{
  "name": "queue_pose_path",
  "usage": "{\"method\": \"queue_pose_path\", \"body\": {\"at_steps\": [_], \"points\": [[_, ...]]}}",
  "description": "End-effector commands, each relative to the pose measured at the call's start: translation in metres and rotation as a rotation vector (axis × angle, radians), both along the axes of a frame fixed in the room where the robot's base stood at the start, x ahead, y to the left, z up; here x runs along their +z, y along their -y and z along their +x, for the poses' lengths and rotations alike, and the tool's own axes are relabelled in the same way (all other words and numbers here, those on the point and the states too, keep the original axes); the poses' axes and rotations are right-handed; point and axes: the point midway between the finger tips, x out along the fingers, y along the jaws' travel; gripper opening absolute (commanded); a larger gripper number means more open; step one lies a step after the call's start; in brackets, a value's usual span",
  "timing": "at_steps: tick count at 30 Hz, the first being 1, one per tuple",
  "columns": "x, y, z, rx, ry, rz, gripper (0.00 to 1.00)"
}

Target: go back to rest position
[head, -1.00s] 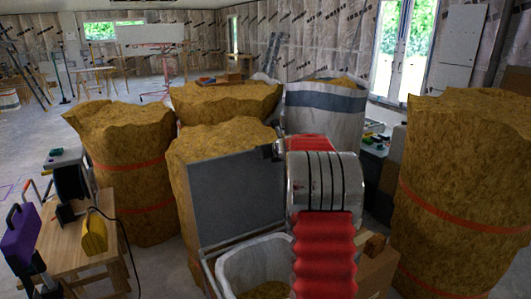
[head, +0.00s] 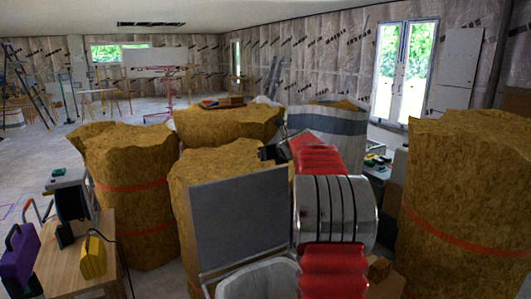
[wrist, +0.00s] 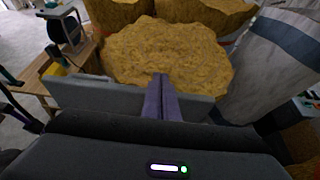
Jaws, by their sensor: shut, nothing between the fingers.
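In the wrist view my gripper (wrist: 161,98) has its two purple fingers pressed together with nothing between them. They point away over the top edge of a grey panel (wrist: 88,93), towards a brown insulation bale (wrist: 165,55). In the head view the grey panel (head: 240,215) stands tilted in front of that bale (head: 215,165). My silver and red arm rises just right of the panel and hides part of what is behind it. My fingers cannot be made out in the head view.
A wooden table (head: 75,262) with a yellow case (head: 92,257) stands at left. A tall strapped bale (head: 470,200) stands at right, another bale (head: 135,195) at left. A white sack with a grey band (head: 335,125) is behind my arm. Open floor (head: 25,160) lies far left.

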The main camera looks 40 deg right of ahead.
Motion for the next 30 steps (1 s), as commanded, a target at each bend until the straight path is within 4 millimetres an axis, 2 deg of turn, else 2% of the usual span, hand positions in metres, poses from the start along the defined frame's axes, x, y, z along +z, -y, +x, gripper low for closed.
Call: {"method": "queue_pose_path", "body": {"at_steps": [6,24,30], "points": [[0.0143,-0.0015,-0.0008,0.001,0.000,0.000,0.00],[0.0145,-0.0023,-0.0004,0.004,-0.001,-0.005,0.00],[0.0135,-0.0042,-0.0004,0.057,-0.022,-0.101,0.00]]}}
